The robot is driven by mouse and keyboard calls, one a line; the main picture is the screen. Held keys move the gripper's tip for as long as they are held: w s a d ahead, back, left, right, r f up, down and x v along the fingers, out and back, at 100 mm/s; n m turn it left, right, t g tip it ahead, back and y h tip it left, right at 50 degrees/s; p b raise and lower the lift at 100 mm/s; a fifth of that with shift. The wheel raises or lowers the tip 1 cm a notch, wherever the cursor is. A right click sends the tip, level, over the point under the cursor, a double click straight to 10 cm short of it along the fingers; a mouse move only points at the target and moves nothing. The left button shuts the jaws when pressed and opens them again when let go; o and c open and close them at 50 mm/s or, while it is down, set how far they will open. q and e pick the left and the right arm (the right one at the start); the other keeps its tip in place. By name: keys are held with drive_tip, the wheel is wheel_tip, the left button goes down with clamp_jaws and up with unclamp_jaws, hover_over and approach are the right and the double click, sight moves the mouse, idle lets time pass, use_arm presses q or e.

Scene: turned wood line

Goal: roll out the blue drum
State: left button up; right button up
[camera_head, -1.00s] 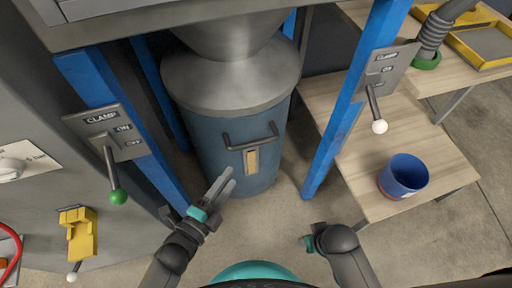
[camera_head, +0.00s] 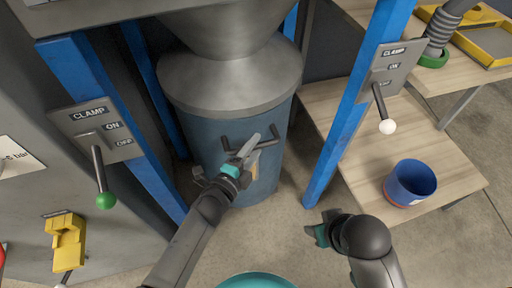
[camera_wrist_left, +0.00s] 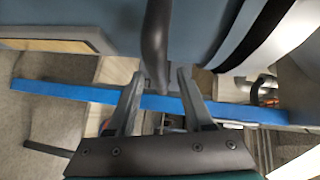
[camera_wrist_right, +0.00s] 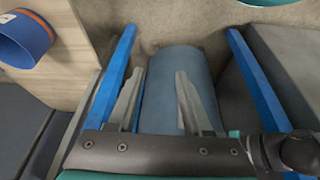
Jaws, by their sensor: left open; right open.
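The blue drum (camera_head: 222,140) stands upright on the floor between two blue posts, under a grey cone and lid (camera_head: 228,78). A dark bar handle (camera_head: 276,133) sticks out from its front. My left gripper (camera_head: 262,148) is at the drum's front by the handle. In the left wrist view the open fingers (camera_wrist_left: 158,92) have the dark handle bar (camera_wrist_left: 156,45) between their tips; I cannot tell whether they touch it. My right gripper (camera_wrist_right: 157,90) is open and empty, pointing toward the drum (camera_wrist_right: 180,75), apart from it. In the head view it is low, right of the drum.
Clamp panels with levers stand on the left post (camera_head: 97,130) and right post (camera_head: 384,75). The left lever has a green knob (camera_head: 106,200), the right a white knob (camera_head: 387,126). A blue cup (camera_head: 411,182) stands on the wooden table (camera_head: 345,120) at right. Floor before the drum is clear.

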use_arm(q)
drive_tip(key=shift+w+d+f, duration=0.1)
drive_tip(key=shift+w+d, duration=0.2)
drive_tip(key=shift+w, duration=0.25)
clamp_jaws()
idle(1.2)
